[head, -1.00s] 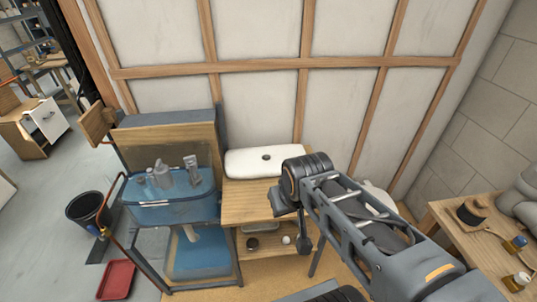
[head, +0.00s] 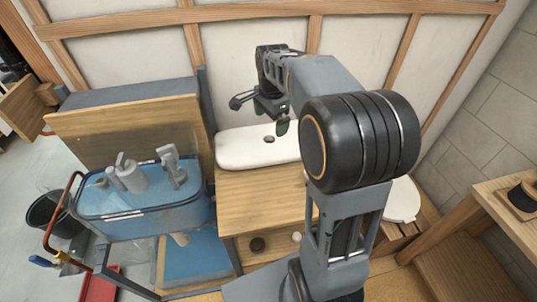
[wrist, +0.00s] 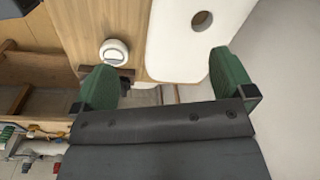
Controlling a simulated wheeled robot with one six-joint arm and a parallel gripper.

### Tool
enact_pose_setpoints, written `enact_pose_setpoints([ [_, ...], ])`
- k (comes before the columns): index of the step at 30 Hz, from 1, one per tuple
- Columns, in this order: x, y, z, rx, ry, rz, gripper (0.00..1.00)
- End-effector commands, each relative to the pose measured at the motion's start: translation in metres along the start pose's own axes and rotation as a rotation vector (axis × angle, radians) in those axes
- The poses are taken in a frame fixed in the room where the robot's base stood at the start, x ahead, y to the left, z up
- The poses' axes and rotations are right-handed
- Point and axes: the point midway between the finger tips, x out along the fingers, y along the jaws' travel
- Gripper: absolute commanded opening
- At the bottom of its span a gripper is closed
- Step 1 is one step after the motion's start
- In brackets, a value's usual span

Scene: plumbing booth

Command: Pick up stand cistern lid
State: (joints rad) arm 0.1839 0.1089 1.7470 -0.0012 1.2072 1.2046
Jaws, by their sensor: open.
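The stand cistern lid (head: 245,151) is a long white slab with rounded corners and a dark-looking hole near its middle. It lies flat on the wooden stand (head: 255,195) against the wall. In the wrist view the lid (wrist: 185,50) shows at the upper right with its round hole. My gripper (head: 262,114) is over the back of the lid in the head view, with its jaws open and empty. In the wrist view its green fingers (wrist: 165,80) are spread apart, the right one near the lid's end. My arm hides the lid's right part in the head view.
A small round white piece (wrist: 115,52) lies beside the lid in the wrist view. The framed wall (head: 130,55) is close behind. A wooden table (head: 510,205) is at right.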

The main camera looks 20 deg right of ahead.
Motion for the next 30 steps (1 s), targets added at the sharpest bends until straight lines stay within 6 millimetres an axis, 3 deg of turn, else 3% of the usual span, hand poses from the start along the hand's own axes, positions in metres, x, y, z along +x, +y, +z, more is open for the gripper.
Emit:
enact_pose_setpoints([
  [1, 0.025, -0.008, -0.010, 0.087, -0.006, 0.020, 1.00],
  [7, 0.057, -0.026, -0.030, 0.328, -0.015, 0.068, 1.00],
  [18, 0.119, -0.026, -0.032, 0.386, -0.016, 0.081, 1.00],
  [30, 0.150, -0.024, -0.030, 0.383, -0.015, 0.080, 1.00],
])
